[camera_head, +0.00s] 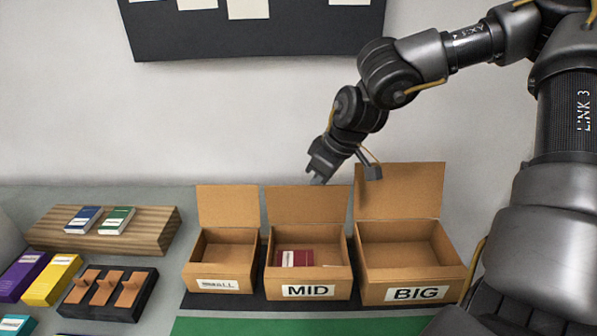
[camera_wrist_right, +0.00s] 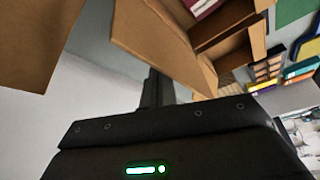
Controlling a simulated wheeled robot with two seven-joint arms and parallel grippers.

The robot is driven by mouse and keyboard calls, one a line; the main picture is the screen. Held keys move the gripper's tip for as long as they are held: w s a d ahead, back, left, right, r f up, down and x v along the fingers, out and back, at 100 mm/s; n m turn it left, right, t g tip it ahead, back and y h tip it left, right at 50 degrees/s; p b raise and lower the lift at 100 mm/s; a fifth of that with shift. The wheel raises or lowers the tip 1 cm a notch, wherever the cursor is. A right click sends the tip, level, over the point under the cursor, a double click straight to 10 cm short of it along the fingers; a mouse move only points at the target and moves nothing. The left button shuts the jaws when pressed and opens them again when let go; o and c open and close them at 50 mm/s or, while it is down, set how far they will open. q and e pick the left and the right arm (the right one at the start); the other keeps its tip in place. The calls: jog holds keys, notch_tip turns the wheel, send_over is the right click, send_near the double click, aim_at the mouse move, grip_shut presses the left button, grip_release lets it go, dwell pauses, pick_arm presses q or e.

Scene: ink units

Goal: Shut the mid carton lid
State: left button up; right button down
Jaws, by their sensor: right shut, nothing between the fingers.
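The mid carton (camera_head: 309,291) stands between two others, with its lid (camera_head: 307,205) open and standing up at the back. A dark red box (camera_head: 296,258) with a white label lies inside it. My right gripper (camera_head: 318,178) is shut and empty, at the top edge of the mid lid, at its right half. Whether it touches the lid I cannot tell. In the right wrist view my shut fingers (camera_wrist_right: 155,90) show beside an open cardboard lid (camera_wrist_right: 165,40), with part of the red box (camera_wrist_right: 203,8) beyond. My left gripper is not in view.
The small carton (camera_head: 218,285) and big carton (camera_head: 415,292) stand close on either side, lids open. A wooden block with two small boxes (camera_head: 115,220) and a black rack (camera_head: 107,295) lie left. A green mat (camera_head: 290,326) is in front.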

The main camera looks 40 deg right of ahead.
jog(key=shift+s+a+f, duration=0.5)
jog(key=shift+s+f, duration=0.25)
jog(key=shift+d, duration=0.1)
jog(key=shift+w+d+b, duration=0.4)
jog(key=shift+w+d, duration=0.1)
jog(key=shift+d, duration=0.05)
notch_tip(320, 180, up, 8)
jog(key=p, duration=0.5)
send_over(306, 209)
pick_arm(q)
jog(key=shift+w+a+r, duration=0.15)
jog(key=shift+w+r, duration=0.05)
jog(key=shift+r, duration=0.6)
pick_arm(e)
jog(key=shift+w+d+r, duration=0.1)
jog(key=shift+d, duration=0.25)
jog(key=shift+d, duration=0.1)
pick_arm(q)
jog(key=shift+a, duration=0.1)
